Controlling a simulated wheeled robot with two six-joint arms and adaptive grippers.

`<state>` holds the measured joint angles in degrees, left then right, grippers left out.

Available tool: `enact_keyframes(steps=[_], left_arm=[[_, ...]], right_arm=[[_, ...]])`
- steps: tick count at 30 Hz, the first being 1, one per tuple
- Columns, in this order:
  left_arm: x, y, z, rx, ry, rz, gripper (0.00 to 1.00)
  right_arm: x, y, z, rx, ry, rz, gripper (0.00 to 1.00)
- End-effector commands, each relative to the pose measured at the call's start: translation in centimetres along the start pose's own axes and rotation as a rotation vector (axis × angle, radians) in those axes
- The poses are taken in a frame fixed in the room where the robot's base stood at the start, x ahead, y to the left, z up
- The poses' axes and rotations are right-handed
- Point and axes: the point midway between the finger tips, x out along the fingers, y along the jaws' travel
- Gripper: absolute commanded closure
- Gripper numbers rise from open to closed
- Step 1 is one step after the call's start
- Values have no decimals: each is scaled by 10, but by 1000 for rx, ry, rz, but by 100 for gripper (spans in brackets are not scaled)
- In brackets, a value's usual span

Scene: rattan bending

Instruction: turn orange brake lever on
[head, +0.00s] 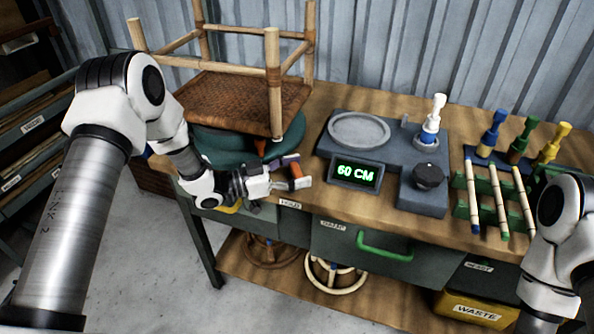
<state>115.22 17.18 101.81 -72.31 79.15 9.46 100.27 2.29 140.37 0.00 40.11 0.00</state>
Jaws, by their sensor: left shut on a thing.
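The orange brake lever (296,170) stands at the front edge of the workbench, beside the round green turntable (215,147). My left gripper (294,183) reaches in from the left and is shut on the lever, with its fingers around the lower part. The fingers hide part of the lever and its base. A label reading HOLD (290,204) is on the bench front just below. My right arm shows at the right edge, but its gripper is out of the picture.
An upturned rattan stool (235,97) rests on the turntable, close behind my left gripper. A grey device with a 60 CM display (357,173) stands to the right. Farther right are a rack with several rods (496,196) and colored handles. A drawer (365,255) and WASTE bin (475,310) are below.

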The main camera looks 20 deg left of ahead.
Motion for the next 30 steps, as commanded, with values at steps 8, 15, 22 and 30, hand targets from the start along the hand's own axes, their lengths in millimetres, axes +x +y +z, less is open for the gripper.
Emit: enact_keyframes(steps=[8, 15, 22, 30], left_arm=[[0, 0, 0, -3, 0, -1, 63], [0, 0, 0, -2, 0, -1, 2], [-1, 0, 0, -1, 1, -1, 2], [-48, -2, 0, -4, 4, -7, 2]], right_arm=[[0, 0, 0, 0, 0, 0, 60], [0, 0, 0, 0, 0, 0, 60], [0, 0, 0, 0, 0, 0, 60], [0, 0, 0, 0, 0, 0, 60]])
